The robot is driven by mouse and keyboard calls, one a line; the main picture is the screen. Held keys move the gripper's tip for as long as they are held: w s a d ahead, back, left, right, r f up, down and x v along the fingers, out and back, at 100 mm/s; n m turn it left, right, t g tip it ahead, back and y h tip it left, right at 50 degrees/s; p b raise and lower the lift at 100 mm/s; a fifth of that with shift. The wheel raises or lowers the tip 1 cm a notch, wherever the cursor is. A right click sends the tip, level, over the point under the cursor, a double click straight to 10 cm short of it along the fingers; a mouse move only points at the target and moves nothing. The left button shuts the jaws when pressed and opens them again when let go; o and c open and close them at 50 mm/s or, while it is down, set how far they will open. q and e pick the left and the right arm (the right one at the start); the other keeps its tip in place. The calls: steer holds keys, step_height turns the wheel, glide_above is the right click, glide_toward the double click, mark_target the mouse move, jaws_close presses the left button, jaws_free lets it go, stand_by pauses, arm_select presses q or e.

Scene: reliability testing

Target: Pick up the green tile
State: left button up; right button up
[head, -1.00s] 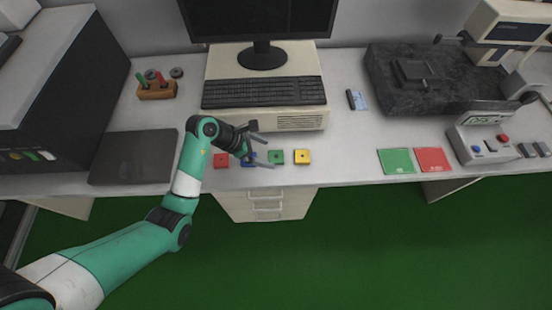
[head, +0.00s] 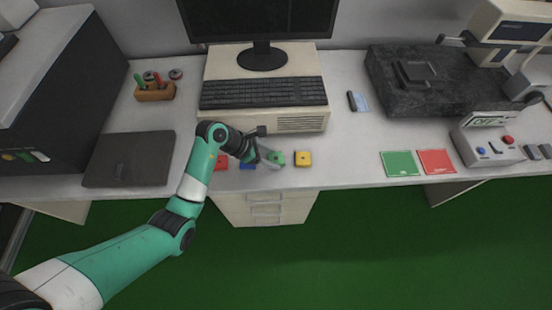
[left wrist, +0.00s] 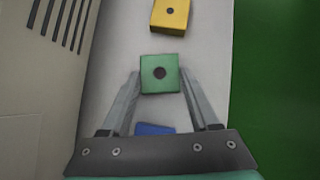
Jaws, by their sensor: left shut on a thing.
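The green tile (head: 277,158) is a small square block with a dark hole in its middle, in the row near the table's front edge. It also shows in the left wrist view (left wrist: 160,68). My left gripper (head: 271,154) is shut on it, with one finger (left wrist: 162,82) on each side of the tile. Whether the tile is clear of the table cannot be told. My right gripper is in neither view.
The yellow tile (head: 303,158) sits just right of the green one. The blue tile (head: 248,165) and red tile (head: 221,162) lie to the left, partly hidden by my arm. The computer with keyboard (head: 262,93) stands behind. Flat green (head: 399,164) and red (head: 437,162) pads lie further right.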

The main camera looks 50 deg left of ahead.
mark_target(271, 160)
arm_select(q)
steer(key=shift+r+p, duration=0.45)
steer(key=shift+r, duration=0.1)
step_height(271, 160, up, 3)
steer(key=shift+r+p, duration=0.1)
steer(key=shift+p, duration=1.05)
steer(key=s+d+r+p, duration=0.5)
steer(key=s+r+p, duration=0.2)
steer(key=s, duration=0.6)
steer(key=shift+d+r, duration=0.2)
steer(key=shift+r, duration=0.65)
